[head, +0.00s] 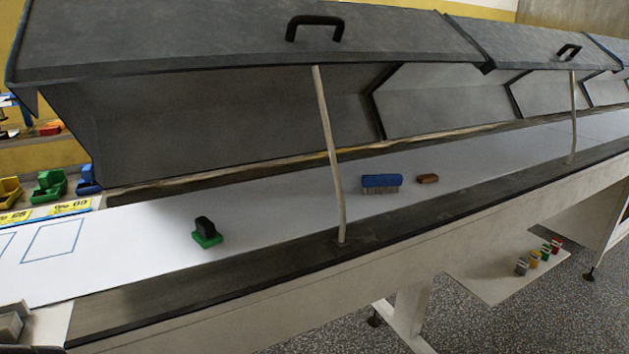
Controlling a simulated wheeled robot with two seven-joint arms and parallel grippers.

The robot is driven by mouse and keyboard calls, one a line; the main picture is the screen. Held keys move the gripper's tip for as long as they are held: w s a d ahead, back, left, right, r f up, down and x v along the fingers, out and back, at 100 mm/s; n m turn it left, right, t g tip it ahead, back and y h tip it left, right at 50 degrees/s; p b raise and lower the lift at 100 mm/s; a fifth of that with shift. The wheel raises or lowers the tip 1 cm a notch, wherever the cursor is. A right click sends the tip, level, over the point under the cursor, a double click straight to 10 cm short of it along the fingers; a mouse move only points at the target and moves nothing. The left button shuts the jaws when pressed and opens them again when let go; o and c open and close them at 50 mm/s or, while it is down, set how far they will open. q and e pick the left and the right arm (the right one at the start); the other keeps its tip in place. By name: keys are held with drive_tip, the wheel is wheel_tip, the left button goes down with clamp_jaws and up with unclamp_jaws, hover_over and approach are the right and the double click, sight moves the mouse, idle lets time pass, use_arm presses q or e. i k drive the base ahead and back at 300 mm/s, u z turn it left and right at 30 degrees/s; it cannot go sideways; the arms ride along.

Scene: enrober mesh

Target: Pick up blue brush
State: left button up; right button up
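A blue brush (381,181) with pale bristles pointing down lies on the white belt (290,200) inside the machine, right of the thin prop rod (328,150). A small brown block (428,178) lies just right of it. The raised grey lid (240,40) hangs above the belt. Neither of my grippers shows in the head view.
A green block with a black handle (206,233) stands on the belt at left. The dark front rail (240,275) runs along the belt's near edge. A second prop rod (574,115) stands at right. A low shelf (495,278) below holds several small colored items.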

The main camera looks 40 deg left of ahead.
sight(380, 183)
drive_tip(key=z, duration=0.65)
drive_tip(key=i, duration=0.65)
drive_tip(key=u, duration=2.75)
